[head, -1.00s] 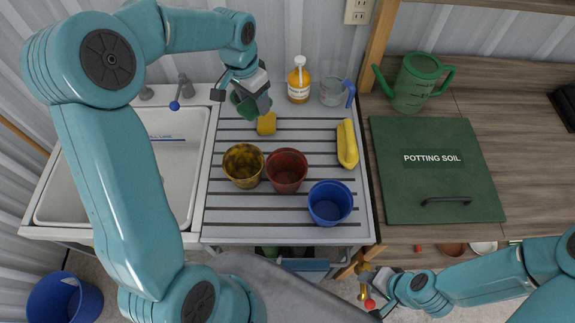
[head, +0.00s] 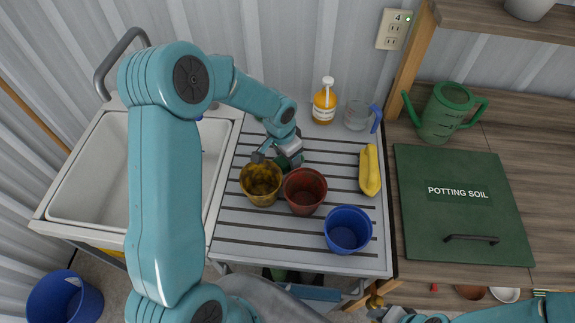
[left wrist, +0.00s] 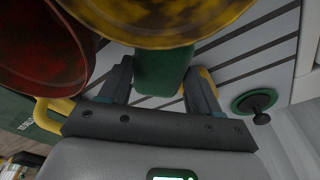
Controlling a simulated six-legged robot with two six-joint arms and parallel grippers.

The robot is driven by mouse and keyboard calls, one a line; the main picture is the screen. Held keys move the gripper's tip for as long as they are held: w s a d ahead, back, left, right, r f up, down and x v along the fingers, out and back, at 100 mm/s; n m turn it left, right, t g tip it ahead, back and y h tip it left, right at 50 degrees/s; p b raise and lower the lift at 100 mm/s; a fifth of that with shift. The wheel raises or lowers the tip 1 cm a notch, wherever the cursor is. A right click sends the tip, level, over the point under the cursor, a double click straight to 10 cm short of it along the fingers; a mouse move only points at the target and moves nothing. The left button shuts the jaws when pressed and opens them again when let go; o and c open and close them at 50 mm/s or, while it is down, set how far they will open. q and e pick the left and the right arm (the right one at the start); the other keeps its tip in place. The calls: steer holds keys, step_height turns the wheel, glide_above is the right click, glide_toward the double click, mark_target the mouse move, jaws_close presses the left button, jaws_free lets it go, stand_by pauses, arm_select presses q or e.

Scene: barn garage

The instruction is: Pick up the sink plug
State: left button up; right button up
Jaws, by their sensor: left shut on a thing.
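The sink plug appears as a green disc with a black knob (left wrist: 255,103) in the left wrist view, lying on the draining board to the right of my fingers and apart from them. In the head view it is hidden behind my left arm. My left gripper (head: 276,157) is low over the board behind the yellow pot. In the left wrist view my left gripper (left wrist: 160,88) is shut on a dark green block (left wrist: 160,70), with yellow showing beside it, perhaps a sponge. My right gripper (head: 378,312) is at the bottom edge, mostly cut off.
A mottled yellow pot (head: 261,184), red pot (head: 305,191) and blue pot (head: 348,230) stand close by on the draining board (head: 300,250). A soap bottle (head: 324,102), glass jug (head: 357,115) and yellow object (head: 370,170) are farther right. The sink (head: 85,185) is left.

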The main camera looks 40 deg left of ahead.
mark_target(287, 163)
arm_select(q)
step_height(287, 163, down, 4)
steer(key=shift+s+r+b, duration=0.1)
steer(key=shift+r+b, duration=0.15)
steer(key=shift+b, duration=0.65)
steer(key=shift+f, duration=0.15)
steer(key=o, duration=0.7)
steer(key=shift+f, duration=0.1)
steer(key=shift+o, duration=0.2)
